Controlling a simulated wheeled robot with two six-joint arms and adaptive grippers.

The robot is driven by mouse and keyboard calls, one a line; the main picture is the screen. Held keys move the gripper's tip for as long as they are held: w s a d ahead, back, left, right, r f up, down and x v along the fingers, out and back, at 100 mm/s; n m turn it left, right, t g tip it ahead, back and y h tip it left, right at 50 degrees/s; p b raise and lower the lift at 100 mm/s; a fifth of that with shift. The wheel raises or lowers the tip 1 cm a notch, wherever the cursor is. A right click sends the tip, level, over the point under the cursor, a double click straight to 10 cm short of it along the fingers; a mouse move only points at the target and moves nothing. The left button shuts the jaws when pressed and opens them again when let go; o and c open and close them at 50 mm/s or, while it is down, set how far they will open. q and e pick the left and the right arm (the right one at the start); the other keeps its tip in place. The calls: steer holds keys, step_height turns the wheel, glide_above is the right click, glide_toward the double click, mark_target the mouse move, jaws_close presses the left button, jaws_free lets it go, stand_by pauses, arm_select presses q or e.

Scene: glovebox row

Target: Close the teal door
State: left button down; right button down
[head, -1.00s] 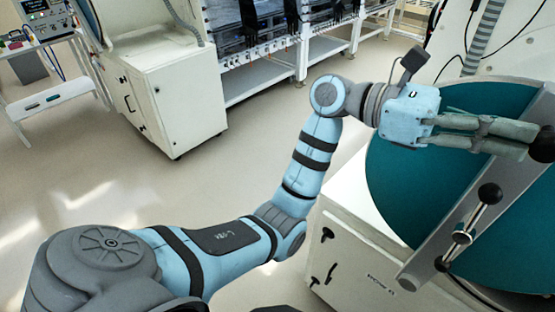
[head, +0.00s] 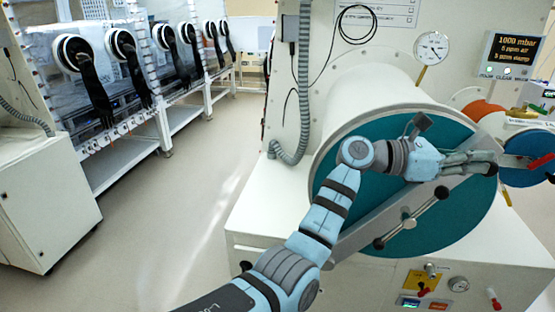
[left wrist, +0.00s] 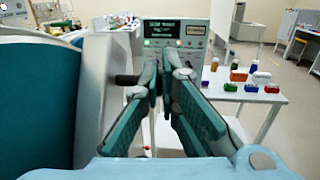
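The round teal door (head: 455,225) is in front of the large white cylinder at the right of the head view. A grey bar (head: 372,232) with a black-knobbed handle (head: 410,222) crosses its face. I cannot tell whether the door is fully seated against the rim. My left gripper (head: 482,163) is over the upper right of the door, near the bar's end. In the left wrist view the door (left wrist: 30,100) fills the left side. My gripper's fingers (left wrist: 161,75) are apart with nothing between them, and a black peg (left wrist: 127,80) is beside the left finger. My right gripper is out of view.
A smaller blue round door (head: 530,172) with a red handle stands to the right. A gauge (head: 432,47) and a display (head: 513,53) are above. Glovebox stations with black gloves (head: 95,95) line the left. The floor (head: 190,210) between is clear.

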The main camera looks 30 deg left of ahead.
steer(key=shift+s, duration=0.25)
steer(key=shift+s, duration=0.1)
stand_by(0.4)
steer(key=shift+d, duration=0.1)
